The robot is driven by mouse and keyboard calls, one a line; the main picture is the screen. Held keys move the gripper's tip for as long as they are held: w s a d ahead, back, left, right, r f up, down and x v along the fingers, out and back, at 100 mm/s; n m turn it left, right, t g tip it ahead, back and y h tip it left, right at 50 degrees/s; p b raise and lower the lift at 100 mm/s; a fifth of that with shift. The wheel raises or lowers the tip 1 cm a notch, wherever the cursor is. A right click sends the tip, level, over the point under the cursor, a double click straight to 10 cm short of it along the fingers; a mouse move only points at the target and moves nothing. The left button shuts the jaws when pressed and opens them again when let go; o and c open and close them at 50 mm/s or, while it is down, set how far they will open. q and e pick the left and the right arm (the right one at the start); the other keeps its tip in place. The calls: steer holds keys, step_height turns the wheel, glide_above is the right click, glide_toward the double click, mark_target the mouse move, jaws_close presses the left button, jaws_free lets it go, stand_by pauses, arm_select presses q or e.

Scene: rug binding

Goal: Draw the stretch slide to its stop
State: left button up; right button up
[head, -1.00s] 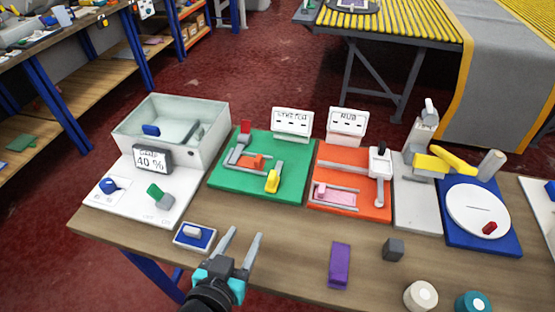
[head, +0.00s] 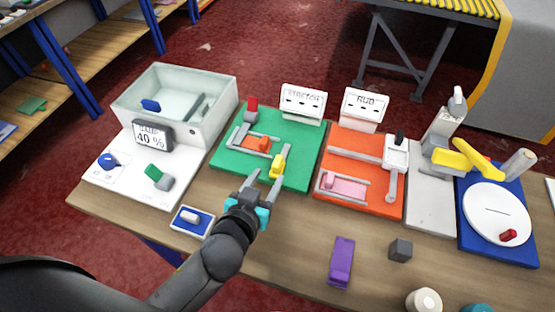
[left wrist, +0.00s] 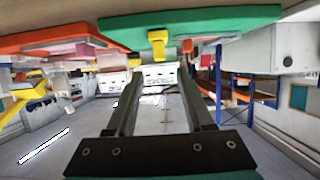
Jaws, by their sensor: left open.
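The stretch station is a green board (head: 232,158) with a white sign (head: 303,102) reading STRETCH behind it. On it are grey rails, an orange block (head: 263,144), a red upright piece (head: 251,108) and a yellow handle (head: 279,164) at the front right; which part is the slide is not labelled. My left gripper (head: 267,178) is open and empty, its fingertips just in front of the yellow handle at the board's front edge. In the left wrist view the yellow handle (left wrist: 157,40) shows beyond the spread fingers (left wrist: 160,78), roughly centred between them. My right gripper is not in view.
An orange RUB board (head: 390,207) stands to the right, then a blue base with a white disc (head: 495,215). A clear tank (head: 222,112) and 40 % display (head: 152,135) stand left. A small blue tray (head: 184,229), purple block (head: 341,258) and grey cube (head: 401,250) lie in front.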

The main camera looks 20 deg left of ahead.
mark_target(277, 163)
arm_select(q)
steer(key=x, duration=0.8)
steer(key=shift+w+f+b, duration=0.15)
steer(key=shift+w+b, duration=0.15)
steer(key=shift+b, duration=0.1)
jaws_close()
stand_by(1.1)
